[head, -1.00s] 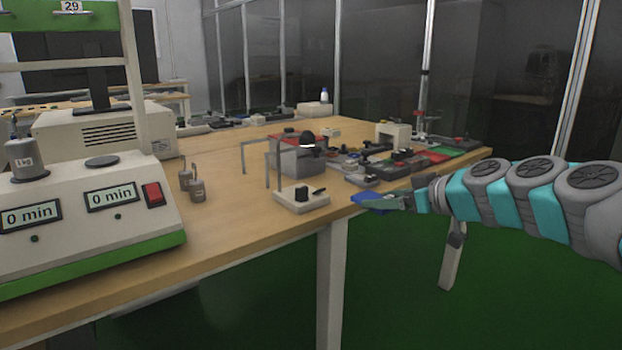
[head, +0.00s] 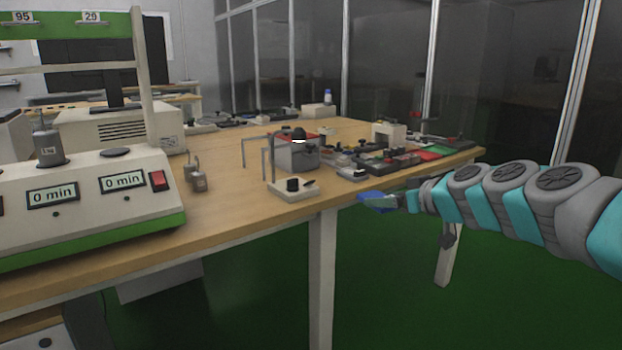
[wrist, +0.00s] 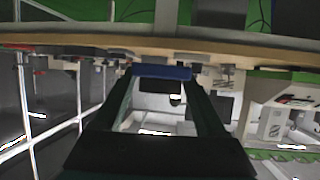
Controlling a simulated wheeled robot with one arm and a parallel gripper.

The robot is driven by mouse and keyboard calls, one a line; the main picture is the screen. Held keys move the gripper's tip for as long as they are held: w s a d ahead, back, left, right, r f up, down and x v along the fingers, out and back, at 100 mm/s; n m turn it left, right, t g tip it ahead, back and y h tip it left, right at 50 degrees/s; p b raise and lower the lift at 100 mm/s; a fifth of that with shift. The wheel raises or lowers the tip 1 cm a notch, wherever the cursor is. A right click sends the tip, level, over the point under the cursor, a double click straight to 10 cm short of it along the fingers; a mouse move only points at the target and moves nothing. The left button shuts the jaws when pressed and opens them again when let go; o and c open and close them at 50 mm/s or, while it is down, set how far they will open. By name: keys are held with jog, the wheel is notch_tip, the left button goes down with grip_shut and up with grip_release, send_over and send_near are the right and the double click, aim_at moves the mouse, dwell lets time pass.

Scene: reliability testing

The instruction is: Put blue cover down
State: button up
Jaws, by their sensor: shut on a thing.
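The blue cover (head: 369,195) is at the tip of my gripper (head: 380,201), just off the front edge of the wooden table in the head view. In the wrist view the blue cover (wrist: 161,72) spans the gap between the two dark fingers of my gripper (wrist: 160,78), which are shut on it. Part of the cover is hidden by the fingers in the head view.
The table (head: 240,215) has a white base block (head: 293,188) near its front edge, a grey box with a red top (head: 297,154) and several small devices at the right. A white-green timer machine (head: 90,205) stands at the left. Bare wood lies between them.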

jog(key=w+f+h, duration=0.1)
jog(key=w+a+f+m, duration=0.1)
jog(key=w, duration=0.1)
jog(key=w+f+m+t+h, duration=0.1)
jog(key=shift+w+a+h, duration=0.15)
jog(key=shift+a+h, duration=0.1)
jog(key=shift+h, duration=0.05)
notch_tip(320, 180, down, 13)
jog(key=s+m+h, duration=0.1)
jog(key=m+h, duration=0.6)
jog(key=shift+s+d+h, duration=0.15)
jog(key=shift+d+h, duration=0.05)
jog(key=shift+h, duration=0.1)
notch_tip(320, 180, down, 14)
jog(key=w+n+y, duration=0.2)
jog(key=n+y, duration=0.1)
jog(key=y, duration=0.1)
jog(key=shift+w+t, duration=0.3)
jog(key=shift+w, duration=0.1)
